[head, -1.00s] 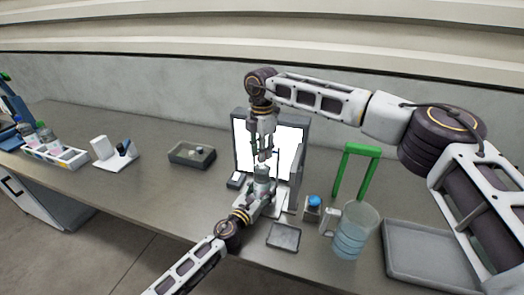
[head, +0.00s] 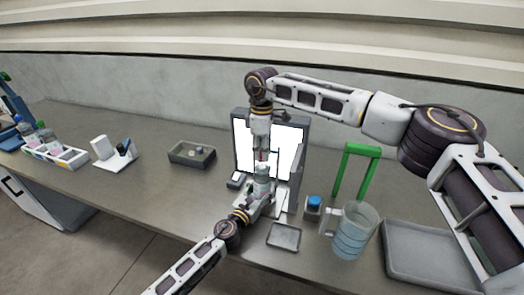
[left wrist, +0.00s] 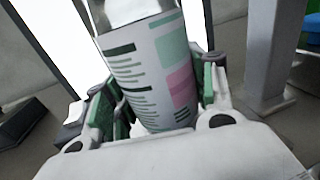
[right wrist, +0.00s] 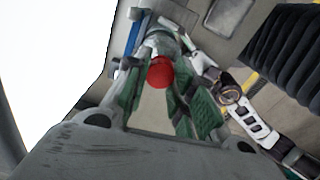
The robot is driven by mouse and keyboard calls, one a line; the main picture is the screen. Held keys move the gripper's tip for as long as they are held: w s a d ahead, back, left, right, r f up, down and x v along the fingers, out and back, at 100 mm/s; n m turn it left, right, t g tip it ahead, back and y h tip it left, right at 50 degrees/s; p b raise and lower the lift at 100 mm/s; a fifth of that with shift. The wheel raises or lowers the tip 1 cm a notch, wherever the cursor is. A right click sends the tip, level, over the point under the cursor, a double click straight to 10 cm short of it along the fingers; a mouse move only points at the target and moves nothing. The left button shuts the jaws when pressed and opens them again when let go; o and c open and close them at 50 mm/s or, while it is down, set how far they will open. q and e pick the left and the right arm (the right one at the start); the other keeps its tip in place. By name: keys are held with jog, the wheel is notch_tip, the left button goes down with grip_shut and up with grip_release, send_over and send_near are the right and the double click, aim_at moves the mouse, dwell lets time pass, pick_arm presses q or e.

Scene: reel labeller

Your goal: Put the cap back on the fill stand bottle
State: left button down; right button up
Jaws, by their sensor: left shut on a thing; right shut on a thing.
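The bottle (left wrist: 150,75) has a white label with green and pink blocks and stands roughly upright. My left gripper (head: 262,183) is shut on it from the front, and its green-padded fingers lie on both sides of the bottle in the left wrist view. My right gripper (head: 261,150) points down from above the bottle. It is shut on the small red cap (right wrist: 160,73), which sits between the fingertips in the right wrist view. The cap is at or just above the bottle's top; whether it touches the neck I cannot tell.
A bright lit panel in a grey frame (head: 240,115) stands right behind the grippers. To the right are a blue button box (head: 313,203), a clear jug (head: 352,235), a green frame (head: 367,175) and a grey tray (head: 400,278). A small grey bin (head: 180,160) stands left.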

jog(key=shift+m, duration=1.4)
jog(key=o, duration=0.7)
jog(key=shift+r, duration=0.1)
jog(key=shift+r, duration=2.15)
jog(key=shift+c, duration=0.4)
